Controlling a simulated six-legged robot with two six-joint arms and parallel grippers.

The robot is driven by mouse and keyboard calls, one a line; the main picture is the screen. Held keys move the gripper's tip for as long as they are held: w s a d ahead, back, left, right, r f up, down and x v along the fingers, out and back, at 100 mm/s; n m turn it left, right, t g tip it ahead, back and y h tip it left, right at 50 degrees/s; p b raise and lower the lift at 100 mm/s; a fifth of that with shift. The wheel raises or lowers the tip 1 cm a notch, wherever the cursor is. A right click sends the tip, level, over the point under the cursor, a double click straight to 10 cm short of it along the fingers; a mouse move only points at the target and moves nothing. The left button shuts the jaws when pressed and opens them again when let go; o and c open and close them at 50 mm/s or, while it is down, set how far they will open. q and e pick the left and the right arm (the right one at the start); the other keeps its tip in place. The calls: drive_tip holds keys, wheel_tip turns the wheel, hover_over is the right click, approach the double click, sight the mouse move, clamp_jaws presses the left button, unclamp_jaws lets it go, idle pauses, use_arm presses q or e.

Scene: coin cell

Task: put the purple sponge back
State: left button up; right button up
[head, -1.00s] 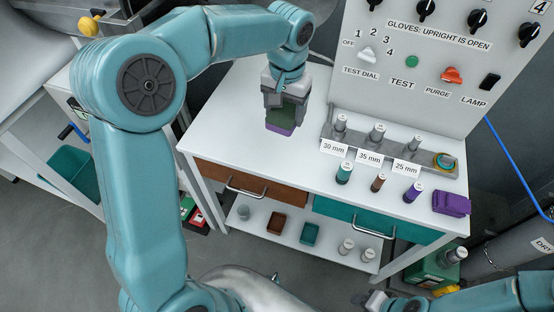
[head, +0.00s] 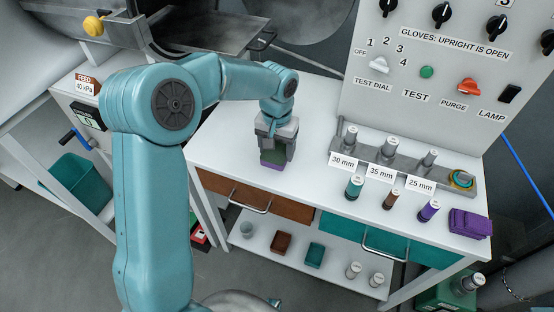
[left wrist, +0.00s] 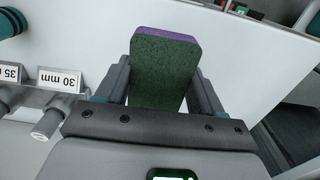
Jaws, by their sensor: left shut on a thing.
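The sponge has a dark green pad and a purple layer. In the head view the sponge (head: 272,158) is upright, purple end down, over the left part of the white worktop (head: 222,130). My left gripper (head: 275,146) is shut on it from above. In the left wrist view the sponge (left wrist: 163,72) sits between the two fingers, green face towards the camera. I cannot tell whether its lower end touches the worktop. My right gripper is not in view.
A purple block (head: 470,223) lies at the worktop's right end. Teal, brown and purple cylinders stand before a grey rack (head: 400,164) with labels. A control panel (head: 450,100) rises behind. Brown (head: 250,197) and teal (head: 375,238) drawers are below. The worktop around the sponge is clear.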

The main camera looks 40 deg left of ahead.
sight(277, 149)
use_arm(q)
drive_tip(key=shift+w+f, duration=0.1)
drive_tip(key=shift+f, duration=2.45)
drive_tip(key=shift+f, duration=0.15)
drive_tip(key=o, duration=0.9)
drive_tip(key=shift+o, duration=0.2)
wheel_tip(277, 149, up, 12)
drive_tip(key=shift+r, duration=0.25)
